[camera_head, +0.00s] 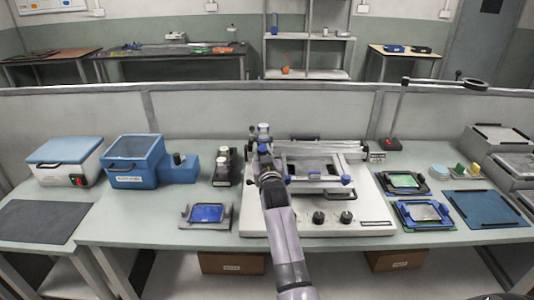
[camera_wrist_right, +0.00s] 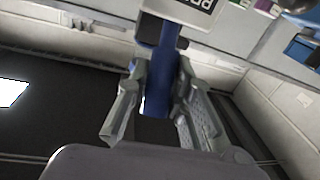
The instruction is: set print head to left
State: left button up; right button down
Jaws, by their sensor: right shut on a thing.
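The print head (camera_head: 264,131) shows at the left end of the rail on the white printing machine (camera_head: 365,222), mostly behind my right gripper (camera_head: 263,150). My right arm reaches up from the bottom of the head view to it. In the right wrist view, the right gripper (camera_wrist_right: 155,108) has its fingers closed around a blue upright part of the print head (camera_wrist_right: 158,85). A white label with dark letters sits above that part. My left gripper is not in the head view.
A framed screen (camera_head: 318,166) with a black handle lies on the machine, right of my arm. A fixture with a blue board (camera_head: 207,213) stands to the left. Green boards (camera_head: 404,180) and a blue mat (camera_head: 484,209) lie to the right. A lamp arm (camera_head: 403,100) stands behind.

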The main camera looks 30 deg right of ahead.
jog(key=shift+a, duration=0.15)
jog(key=c, duration=1.4)
grip_release()
jog(key=shift+w+a, duration=0.15)
jog(key=shift+a, duration=0.05)
jog(key=shift+d, duration=0.1)
jog(key=v, duration=0.7)
jog(key=shift+s, duration=0.3)
